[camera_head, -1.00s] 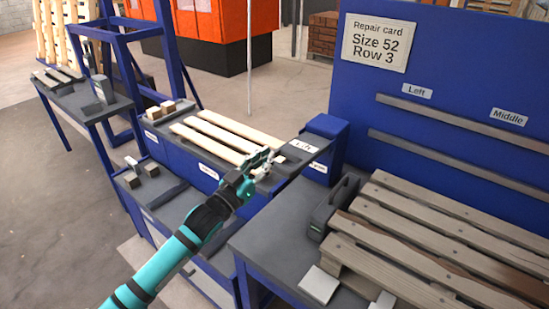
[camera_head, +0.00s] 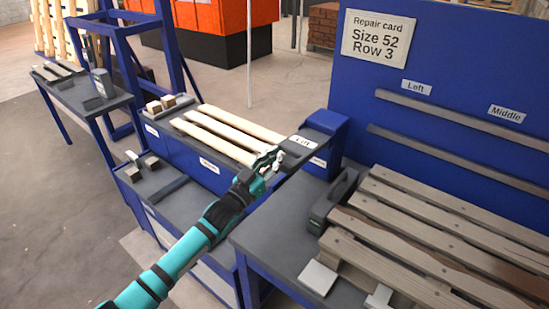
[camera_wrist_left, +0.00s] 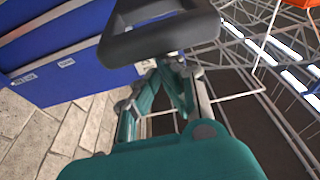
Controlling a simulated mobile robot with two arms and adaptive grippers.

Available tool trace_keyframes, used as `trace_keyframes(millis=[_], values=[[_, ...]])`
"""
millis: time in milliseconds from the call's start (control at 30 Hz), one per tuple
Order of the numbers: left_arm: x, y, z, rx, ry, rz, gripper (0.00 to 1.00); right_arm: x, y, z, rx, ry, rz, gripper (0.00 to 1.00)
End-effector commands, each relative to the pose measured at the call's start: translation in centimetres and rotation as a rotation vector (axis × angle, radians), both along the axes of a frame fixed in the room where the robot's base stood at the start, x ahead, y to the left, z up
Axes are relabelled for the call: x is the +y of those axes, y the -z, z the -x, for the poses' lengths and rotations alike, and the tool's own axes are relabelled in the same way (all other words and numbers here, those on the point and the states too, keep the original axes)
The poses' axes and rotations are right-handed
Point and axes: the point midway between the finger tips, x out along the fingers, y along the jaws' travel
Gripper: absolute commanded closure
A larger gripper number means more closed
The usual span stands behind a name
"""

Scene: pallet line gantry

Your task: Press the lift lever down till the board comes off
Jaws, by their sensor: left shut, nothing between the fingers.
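My left gripper (camera_head: 270,160) is shut with nothing between its fingers, at the right end of the low stand, close to a white card reading "Lift" (camera_head: 303,141). The card lies on a dark grey plate (camera_head: 322,147) beside a blue box; I cannot clearly make out a separate lever there. In the left wrist view a dark grey loop-shaped part (camera_wrist_left: 160,42) stands right in front of my left gripper (camera_wrist_left: 172,75); contact cannot be told. Several pale boards (camera_head: 228,135) lie on the stand. A weathered pallet (camera_head: 450,225) with one browner board lies at the right. My right gripper is not in view.
A dark tool (camera_head: 334,198) stands on the table left of the pallet. A blue panel (camera_head: 460,80) with a "Size 52 Row 3" card rises behind. Small wood blocks (camera_head: 168,104) sit at the stand's left end. A blue frame (camera_head: 118,60) stands back left.

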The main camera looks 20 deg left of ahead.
Motion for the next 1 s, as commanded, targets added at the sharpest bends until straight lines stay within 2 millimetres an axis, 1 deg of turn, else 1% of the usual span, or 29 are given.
trace_keyframes(millis=[33,200,600,700,833,933,1000], values=[[0.0,0.9,0.0,-0.008,0.0,0.004,1.0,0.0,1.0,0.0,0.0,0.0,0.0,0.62],[0.0,3.0,0.3,-0.063,0.0,0.025,1.0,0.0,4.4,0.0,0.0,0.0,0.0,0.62],[0.2,6.9,0.6,-0.209,-0.001,0.077,1.0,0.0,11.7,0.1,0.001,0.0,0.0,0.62],[0.2,8.0,0.6,-0.233,-0.001,0.085,1.0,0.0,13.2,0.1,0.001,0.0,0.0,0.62],[0.2,9.4,0.4,-0.237,-0.002,0.087,1.0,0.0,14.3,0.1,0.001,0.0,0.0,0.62],[0.1,10.2,0.4,-0.23,-0.002,0.085,1.0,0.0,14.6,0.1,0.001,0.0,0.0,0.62],[0.1,10.3,0.4,-0.227,-0.002,0.084,1.0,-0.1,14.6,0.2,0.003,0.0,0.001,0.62]])
